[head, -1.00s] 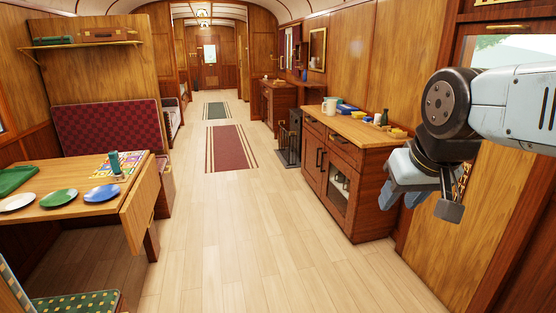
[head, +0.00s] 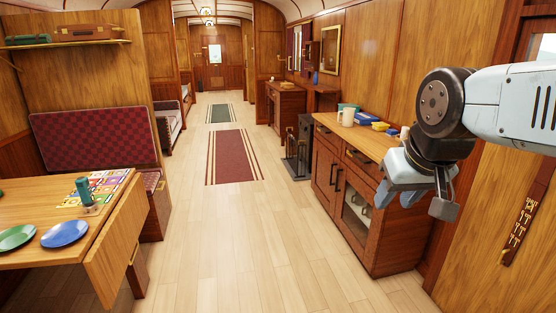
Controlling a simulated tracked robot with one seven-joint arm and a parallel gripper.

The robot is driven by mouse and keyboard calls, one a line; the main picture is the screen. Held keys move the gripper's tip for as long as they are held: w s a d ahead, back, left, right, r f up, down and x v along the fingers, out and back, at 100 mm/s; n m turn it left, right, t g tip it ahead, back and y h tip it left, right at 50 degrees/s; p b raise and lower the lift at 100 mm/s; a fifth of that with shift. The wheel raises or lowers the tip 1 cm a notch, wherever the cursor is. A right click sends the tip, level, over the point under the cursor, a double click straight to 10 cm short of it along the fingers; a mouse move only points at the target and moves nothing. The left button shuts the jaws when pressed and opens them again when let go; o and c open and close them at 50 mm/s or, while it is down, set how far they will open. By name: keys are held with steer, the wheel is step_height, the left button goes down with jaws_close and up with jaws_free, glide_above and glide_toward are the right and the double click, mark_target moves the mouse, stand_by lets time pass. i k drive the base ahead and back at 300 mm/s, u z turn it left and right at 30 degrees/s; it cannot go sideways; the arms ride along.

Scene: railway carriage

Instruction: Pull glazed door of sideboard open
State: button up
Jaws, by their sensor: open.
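The wooden sideboard (head: 324,170) stands against the right wall in the head view. Its glazed door (head: 356,214) is on the right part of the front, with a glass pane in a wooden frame. The door looks shut, and pale items show dimly behind the glass. A dark upright handle (head: 347,193) is near its left edge. My gripper (head: 416,198) hangs at the right, open and empty. In the picture it covers the sideboard's right end and part of its top. It does not appear to touch the door.
A black stove-like object (head: 299,150) stands beyond. A table (head: 110,240) with plates is at the left. The pale floor (head: 225,235) between is clear.

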mark_target(367, 256)
steer(key=u, duration=0.1)
steer(key=i, duration=3.35)
steer(key=u, duration=0.05)
